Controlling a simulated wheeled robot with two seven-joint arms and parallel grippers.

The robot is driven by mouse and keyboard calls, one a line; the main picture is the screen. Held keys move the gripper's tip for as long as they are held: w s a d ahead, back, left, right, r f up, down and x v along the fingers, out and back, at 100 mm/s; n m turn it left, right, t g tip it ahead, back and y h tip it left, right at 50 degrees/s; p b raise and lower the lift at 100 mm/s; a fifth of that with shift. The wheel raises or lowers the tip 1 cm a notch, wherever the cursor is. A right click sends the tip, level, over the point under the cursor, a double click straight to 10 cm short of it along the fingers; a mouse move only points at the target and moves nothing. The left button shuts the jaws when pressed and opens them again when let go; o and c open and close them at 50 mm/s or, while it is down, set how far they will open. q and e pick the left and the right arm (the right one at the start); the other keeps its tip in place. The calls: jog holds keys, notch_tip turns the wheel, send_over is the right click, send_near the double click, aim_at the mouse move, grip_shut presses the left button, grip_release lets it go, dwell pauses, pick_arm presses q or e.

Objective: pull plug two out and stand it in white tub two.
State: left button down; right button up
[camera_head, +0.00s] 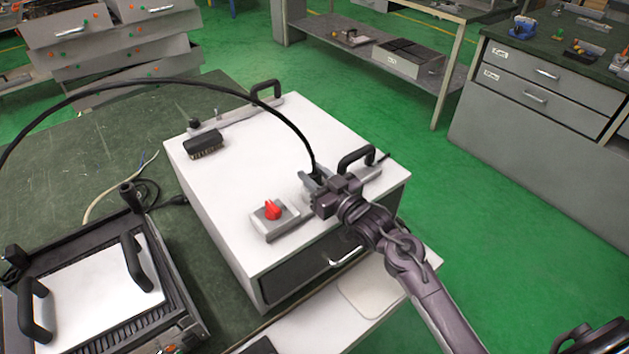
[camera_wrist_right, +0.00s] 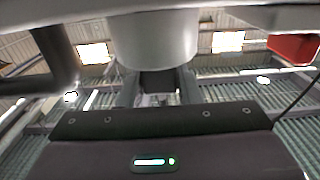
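My right gripper (camera_head: 318,188) is over the near right part of the white box (camera_head: 247,148), beside a black handle. A thick black cable (camera_head: 285,116) arcs from the left down to the gripper, where the plug is mostly hidden. In the right wrist view, the gripper's fingers (camera_wrist_right: 160,88) flank a dark block, apparently the plug (camera_wrist_right: 159,80), with no clear gap. A pale round-walled body (camera_wrist_right: 152,38) is right beyond it; whether it is a tub or socket I cannot tell. I cannot make out a numbered tub. My left gripper is not in view.
A red knob (camera_head: 272,210) sits on the white box's near edge. A plate device with black handles (camera_head: 132,262) is at the lower left. Green floor (camera_head: 480,215) is open to the right.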

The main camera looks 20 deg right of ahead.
aim_at(315, 173)
jog(key=c, duration=0.5)
jog(key=shift+o, duration=0.2)
notch_tip(315, 173, up, 20)
dwell(0.4)
